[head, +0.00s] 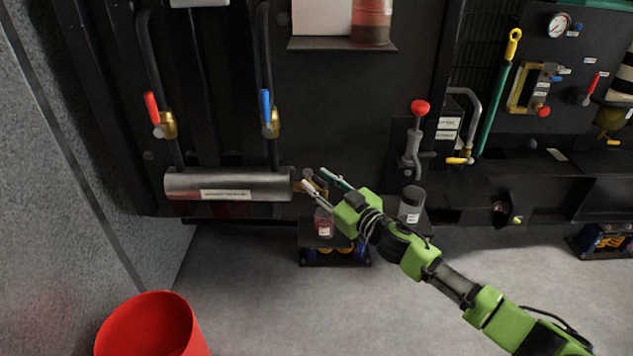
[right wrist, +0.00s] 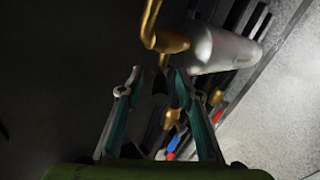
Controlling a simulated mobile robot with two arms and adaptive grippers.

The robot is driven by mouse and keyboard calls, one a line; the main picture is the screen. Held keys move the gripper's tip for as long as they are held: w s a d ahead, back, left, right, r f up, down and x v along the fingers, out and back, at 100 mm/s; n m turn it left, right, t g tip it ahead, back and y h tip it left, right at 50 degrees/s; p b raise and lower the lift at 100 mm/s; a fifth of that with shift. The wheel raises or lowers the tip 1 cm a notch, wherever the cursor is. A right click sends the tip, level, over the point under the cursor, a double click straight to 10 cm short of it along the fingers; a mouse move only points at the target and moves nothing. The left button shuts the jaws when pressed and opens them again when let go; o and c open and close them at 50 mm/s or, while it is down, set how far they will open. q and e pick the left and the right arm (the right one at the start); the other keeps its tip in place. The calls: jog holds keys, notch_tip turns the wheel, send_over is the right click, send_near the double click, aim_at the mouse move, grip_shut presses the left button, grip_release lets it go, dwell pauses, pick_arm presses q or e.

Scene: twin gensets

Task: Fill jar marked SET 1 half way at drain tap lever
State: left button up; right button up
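A small jar with pinkish contents and a white label (head: 323,222) stands on a low black stand below the tap; its label is too small to read. A brass drain tap (right wrist: 172,42) sits at the end of a silver cylinder (head: 228,185). My right gripper (head: 314,179) is at this tap, above the jar, and partly covers it. In the right wrist view the gripper (right wrist: 155,73) has its fingers apart, with a dark piece, perhaps the lever, near the tips. I cannot tell whether it touches. My left gripper is not in view.
A grey-lidded jar (head: 412,204) stands right of my right gripper. A red bucket (head: 150,325) is on the floor at lower left. Red-handled (head: 152,108) and blue-handled (head: 265,106) valves rise above the cylinder. A red-knobbed lever (head: 419,108) stands to the right.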

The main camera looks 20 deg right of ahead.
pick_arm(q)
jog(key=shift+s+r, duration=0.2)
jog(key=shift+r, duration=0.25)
pick_arm(e)
jog(key=shift+w+a, duration=0.3)
jog(key=shift+w, duration=0.3)
grip_shut()
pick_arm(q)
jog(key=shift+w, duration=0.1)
